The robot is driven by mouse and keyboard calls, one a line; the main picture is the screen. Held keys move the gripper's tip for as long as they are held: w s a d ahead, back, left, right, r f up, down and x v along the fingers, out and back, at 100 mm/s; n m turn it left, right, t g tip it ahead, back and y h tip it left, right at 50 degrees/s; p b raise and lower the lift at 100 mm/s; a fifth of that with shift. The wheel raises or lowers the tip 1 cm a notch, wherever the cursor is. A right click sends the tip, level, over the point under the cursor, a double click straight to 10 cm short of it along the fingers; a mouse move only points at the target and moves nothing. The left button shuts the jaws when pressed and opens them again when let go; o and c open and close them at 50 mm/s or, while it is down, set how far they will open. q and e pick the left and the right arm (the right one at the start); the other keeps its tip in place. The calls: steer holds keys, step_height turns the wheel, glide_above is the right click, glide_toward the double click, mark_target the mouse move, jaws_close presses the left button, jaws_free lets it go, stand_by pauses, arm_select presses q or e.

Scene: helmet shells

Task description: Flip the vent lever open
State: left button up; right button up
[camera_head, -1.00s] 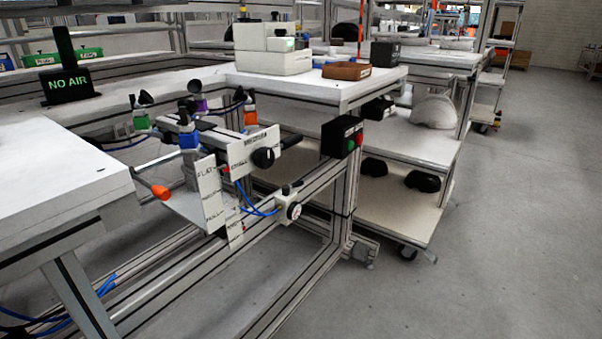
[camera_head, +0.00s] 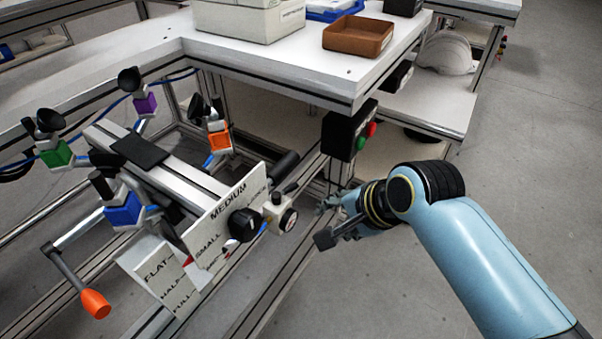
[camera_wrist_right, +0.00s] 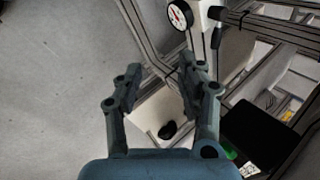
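A small white valve block (camera_head: 273,212) with a round gauge (camera_head: 289,220) sits on the frame in the head view, right of the MEDIUM plate. A short black lever (camera_head: 285,190) sticks out at its top; I take it for the vent lever. The gauge (camera_wrist_right: 180,15) also shows at the top of the right wrist view. My right gripper (camera_head: 325,221) is to the right of the block, apart from it. In the right wrist view the gripper (camera_wrist_right: 160,78) has its fingers spread with nothing between them. My left gripper is out of view.
A black box with green and red buttons (camera_head: 347,130) hangs from the table edge above my right gripper. The clamp rig with coloured blocks and an orange-tipped handle (camera_head: 95,303) fills the left. A brown tray (camera_head: 358,37) sits on the table. Floor at right is open.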

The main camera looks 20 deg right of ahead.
steer(key=w+a, duration=0.1)
steer(key=w, duration=0.2)
steer(key=b, duration=0.2)
glide_toward(291, 188)
steer(key=x, duration=0.5)
steer(key=shift+s+f, duration=0.1)
steer(key=shift+f, duration=0.1)
steer(key=shift+x, duration=1.1)
steer(key=shift+w+a+f+b, duration=0.1)
steer(key=shift+w+f+b, duration=0.05)
steer(key=shift+w+b, duration=0.2)
steer(key=shift+w+f, duration=0.15)
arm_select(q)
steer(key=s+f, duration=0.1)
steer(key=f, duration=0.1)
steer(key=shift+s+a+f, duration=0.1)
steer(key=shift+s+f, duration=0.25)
arm_select(e)
jaws_close()
